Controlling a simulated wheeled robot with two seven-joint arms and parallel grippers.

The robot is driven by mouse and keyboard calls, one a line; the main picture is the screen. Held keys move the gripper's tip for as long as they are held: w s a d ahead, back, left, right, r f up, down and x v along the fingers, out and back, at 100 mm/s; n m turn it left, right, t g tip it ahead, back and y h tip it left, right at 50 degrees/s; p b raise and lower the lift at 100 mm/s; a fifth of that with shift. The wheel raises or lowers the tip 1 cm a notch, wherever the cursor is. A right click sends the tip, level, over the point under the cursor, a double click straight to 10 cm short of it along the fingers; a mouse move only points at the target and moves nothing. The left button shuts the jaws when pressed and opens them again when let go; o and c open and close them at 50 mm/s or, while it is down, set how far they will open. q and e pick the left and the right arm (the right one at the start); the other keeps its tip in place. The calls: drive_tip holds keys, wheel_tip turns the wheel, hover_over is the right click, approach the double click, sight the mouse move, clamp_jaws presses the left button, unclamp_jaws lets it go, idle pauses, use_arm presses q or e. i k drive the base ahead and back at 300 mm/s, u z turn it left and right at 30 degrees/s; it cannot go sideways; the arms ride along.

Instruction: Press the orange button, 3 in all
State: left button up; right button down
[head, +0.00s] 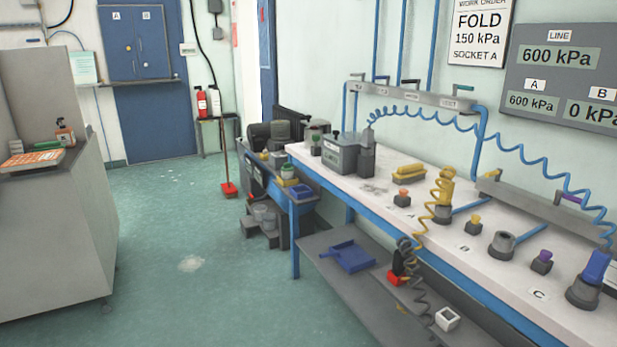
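A small button with an orange top (402,194) on a dark base stands on the white workbench (375,190), near the label A. A similar button with a yellow-orange top (475,220) stands further right, near the label B. One with a purple top (542,258) stands near the label C. From this distance I cannot tell whether any of them is pressed. Neither of my grippers is in view.
A yellow coiled hose fitting (444,188) stands just right of the orange button. A blue fitting (594,268) stands at far right. A wall panel (560,70) reads LINE 600, A 600, B 0 kPa. A grey cabinet (50,240) is at left; the green floor between is mostly clear.

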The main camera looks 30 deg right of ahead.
sight(403, 192)
drive_tip(key=i, duration=1.15)
drive_tip(key=z, duration=0.95)
drive_tip(key=i, duration=0.5)
drive_tip(key=z, duration=0.5)
